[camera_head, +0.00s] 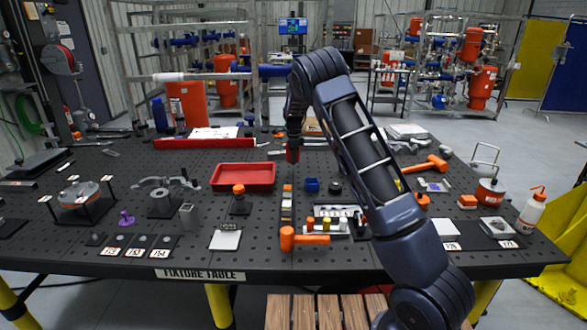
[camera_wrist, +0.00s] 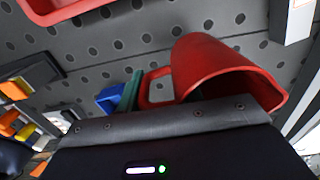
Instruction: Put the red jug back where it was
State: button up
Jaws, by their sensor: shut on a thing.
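The red jug (camera_wrist: 215,68) fills the upper right of the wrist view, lying tilted with its wide mouth towards the lower right and its handle on the left. In the head view a small red part of the jug (camera_head: 292,155) shows under the end of my arm. My gripper (camera_head: 293,143) is shut on the jug and holds it over the middle of the black fixture table (camera_head: 205,268). The fingertips are mostly hidden in both views. I cannot tell how high the jug is above the table.
An empty-looking red tray (camera_head: 243,187) lies left of my gripper. A long red tray (camera_head: 204,143) lies behind. A white squeeze bottle (camera_head: 530,213) stands at the right edge.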

jog(key=shift+f, duration=2.6)
jog(key=o, duration=1.2)
jog(key=shift+f, duration=0.15)
jog(key=shift+o, duration=0.2)
